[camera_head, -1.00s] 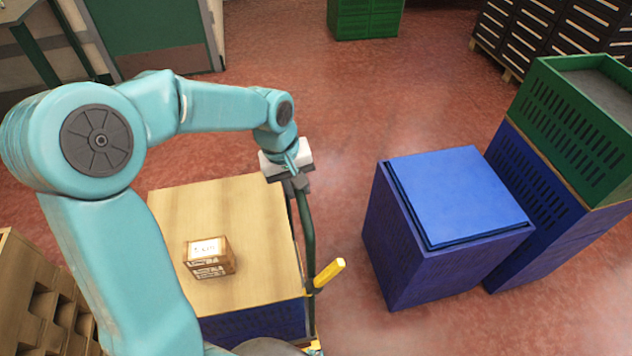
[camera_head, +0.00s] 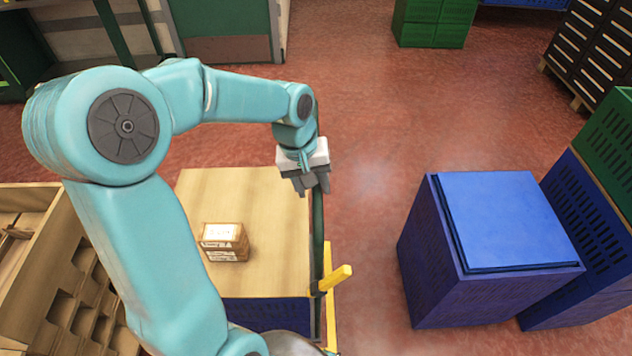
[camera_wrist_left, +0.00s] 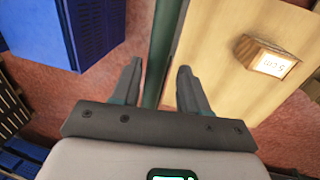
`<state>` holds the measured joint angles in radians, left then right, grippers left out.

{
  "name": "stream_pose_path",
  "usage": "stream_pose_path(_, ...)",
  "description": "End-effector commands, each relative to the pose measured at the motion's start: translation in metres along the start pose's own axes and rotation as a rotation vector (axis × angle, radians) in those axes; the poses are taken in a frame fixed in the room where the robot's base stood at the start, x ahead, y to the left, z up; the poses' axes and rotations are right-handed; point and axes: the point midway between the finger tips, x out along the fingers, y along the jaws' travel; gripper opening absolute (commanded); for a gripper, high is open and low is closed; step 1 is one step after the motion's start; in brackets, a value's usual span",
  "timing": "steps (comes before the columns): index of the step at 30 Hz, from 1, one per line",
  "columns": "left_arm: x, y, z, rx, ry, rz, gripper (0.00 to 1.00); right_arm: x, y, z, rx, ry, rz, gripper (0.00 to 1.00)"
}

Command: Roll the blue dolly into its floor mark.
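The dolly carries a plywood-topped blue load; its pale wood top (camera_head: 262,195) and blue side (camera_head: 270,313) show at lower centre in the head view. A dark green upright handle bar (camera_head: 318,235) stands at its right edge. My left gripper (camera_head: 312,190) is at the top of this bar. In the left wrist view the open fingers (camera_wrist_left: 158,88) stand on either side of the bar (camera_wrist_left: 162,45), with a gap on the right side. My right gripper is not in view.
A small labelled carton (camera_head: 225,243) sits on the wood top. A lidded blue bin (camera_head: 500,250) stands to the right, beside stacked blue and green crates (camera_head: 612,140). A wooden rack (camera_head: 75,290) is at left. Red floor is clear between dolly and bin and beyond.

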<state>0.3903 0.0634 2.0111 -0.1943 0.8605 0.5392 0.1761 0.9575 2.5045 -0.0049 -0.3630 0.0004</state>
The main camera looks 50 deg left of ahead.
Motion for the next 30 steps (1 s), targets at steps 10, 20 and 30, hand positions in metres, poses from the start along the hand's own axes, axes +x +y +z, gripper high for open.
stream_pose_path(10,-0.003,0.002,-0.001,0.000,0.003,0.004,0.48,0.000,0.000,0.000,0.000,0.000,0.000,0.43)
stream_pose_path(20,-0.072,0.002,-0.001,0.000,0.008,0.008,0.48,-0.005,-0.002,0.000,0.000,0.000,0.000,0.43)
stream_pose_path(30,-0.148,0.000,0.000,0.000,0.004,0.006,0.48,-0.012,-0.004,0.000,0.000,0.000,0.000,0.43)
